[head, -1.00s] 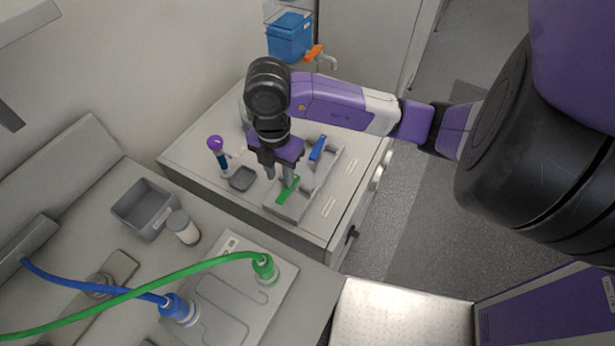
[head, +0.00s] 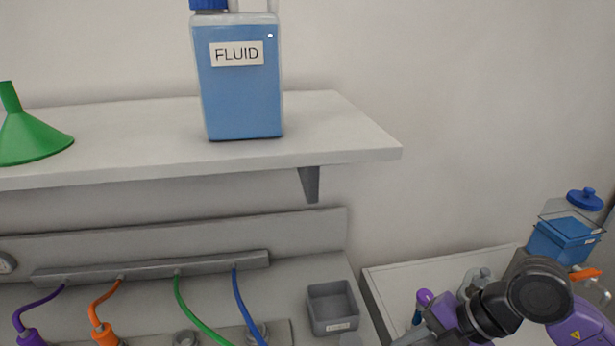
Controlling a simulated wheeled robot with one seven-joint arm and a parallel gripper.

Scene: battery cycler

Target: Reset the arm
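My arm (head: 530,300) shows at the lower right of the head view, over the light-topped cabinet (head: 405,275). Its black wrist joint and purple links are visible. The fingers of my gripper are cut off or hidden at the bottom edge, so I cannot see whether they are open, shut or holding anything. A purple-topped tool (head: 424,297) stands on the cabinet just left of the arm.
A shelf (head: 345,125) on the wall holds a blue FLUID bottle (head: 240,90) and a green funnel (head: 30,138). Below are an empty grey bin (head: 333,306) and purple, orange, green and blue cables (head: 243,305). A blue-filled container (head: 565,240) stands at the right.

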